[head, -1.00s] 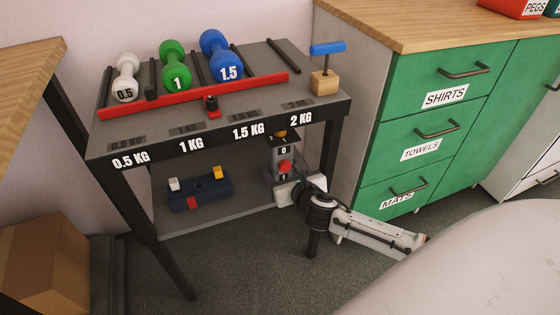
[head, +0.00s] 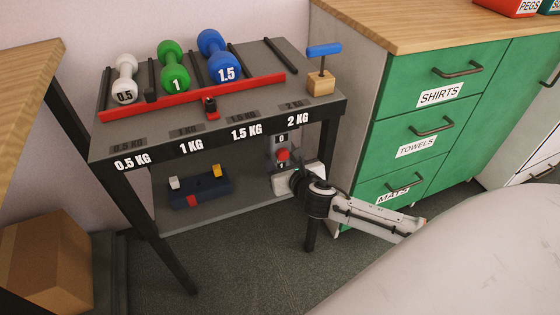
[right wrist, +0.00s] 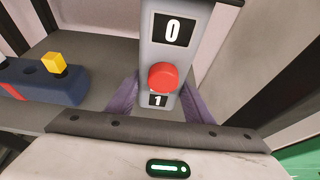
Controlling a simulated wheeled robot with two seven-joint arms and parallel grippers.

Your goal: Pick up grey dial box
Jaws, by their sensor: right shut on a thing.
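The grey dial box (head: 281,154) is upright, with a red knob between a "0" label and a "1" label. It is under the right end of the rack's top, above the lower shelf (head: 222,221); its top is hidden behind the rack's front edge. My right gripper (head: 287,178) has reached in from the right and is shut on the box. In the right wrist view, the grey dial box (right wrist: 175,55) stands between the two fingers of the right gripper (right wrist: 160,100). My left gripper is not in view.
A dark blue block (head: 200,187) with yellow, white and red parts sits to the left on the lower shelf. The rack's front edge (head: 215,137) is close above the box. A rack leg (head: 312,230) and green drawers (head: 415,145) stand to the right.

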